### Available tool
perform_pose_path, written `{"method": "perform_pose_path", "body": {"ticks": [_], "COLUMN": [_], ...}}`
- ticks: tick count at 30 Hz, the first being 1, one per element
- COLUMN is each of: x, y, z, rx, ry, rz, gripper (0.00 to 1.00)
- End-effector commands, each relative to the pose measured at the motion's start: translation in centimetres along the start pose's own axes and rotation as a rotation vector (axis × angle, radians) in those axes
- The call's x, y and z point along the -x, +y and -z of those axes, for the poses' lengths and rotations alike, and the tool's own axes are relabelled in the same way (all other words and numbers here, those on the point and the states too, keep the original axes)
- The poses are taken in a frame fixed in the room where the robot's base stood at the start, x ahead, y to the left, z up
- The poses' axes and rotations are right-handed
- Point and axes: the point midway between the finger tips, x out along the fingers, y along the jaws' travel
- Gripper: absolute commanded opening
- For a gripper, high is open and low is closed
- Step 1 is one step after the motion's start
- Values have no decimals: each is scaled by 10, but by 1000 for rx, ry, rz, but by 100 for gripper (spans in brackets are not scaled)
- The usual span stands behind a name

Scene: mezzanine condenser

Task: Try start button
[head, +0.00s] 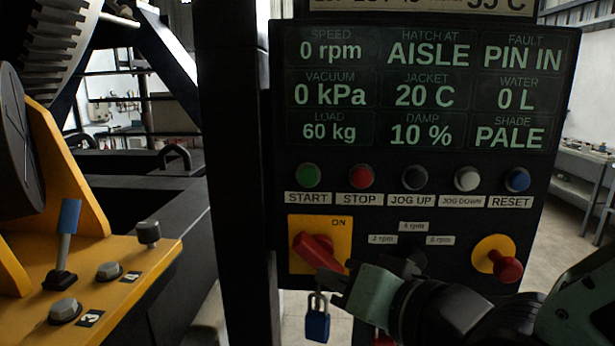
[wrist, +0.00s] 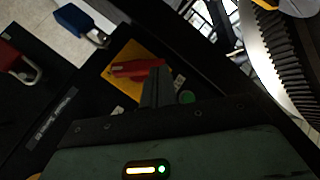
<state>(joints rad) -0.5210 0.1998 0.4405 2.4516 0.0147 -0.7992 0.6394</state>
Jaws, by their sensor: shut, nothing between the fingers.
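The green START button (head: 308,176) is at the left end of the button row on the dark control panel, above its START label. It also shows in the wrist view (wrist: 187,97), just right of my finger tips and partly hidden by my gripper. My gripper (head: 345,274) is shut and empty, below the button row and in front of the panel's lower part, near the red switch handle. In the wrist view its closed fingers (wrist: 157,82) lie between the red handle and the green button. I cannot tell whether they touch the handle.
A red rotary switch (head: 318,250) sits on a yellow plate, with a blue padlock (head: 317,322) hanging below. A red knob (head: 507,267) is at the panel's lower right. The display (head: 425,85) reads FAULT PIN IN, 0 rpm. A yellow bracket (head: 120,270) stands left.

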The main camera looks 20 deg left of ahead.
Motion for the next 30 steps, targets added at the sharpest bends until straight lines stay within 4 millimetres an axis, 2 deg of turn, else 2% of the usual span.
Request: {"method": "perform_pose_path", "body": {"ticks": [1, 3, 6, 9, 14, 23, 30], "x": [-4, -5, -4, -1, 2, 2, -8], "y": [-17, -37, -59, -72, -80, -80, -75], "z": [10, 22, 36, 44, 49, 50, 60], "rx": [-47, -113, -190, -242, -274, -274, -274], "ry": [53, 126, 204, 251, 280, 283, 284], "rz": [68, 165, 280, 357, 407, 408, 405], "gripper": [0, 0, 0, 0, 0, 0, 0]}}
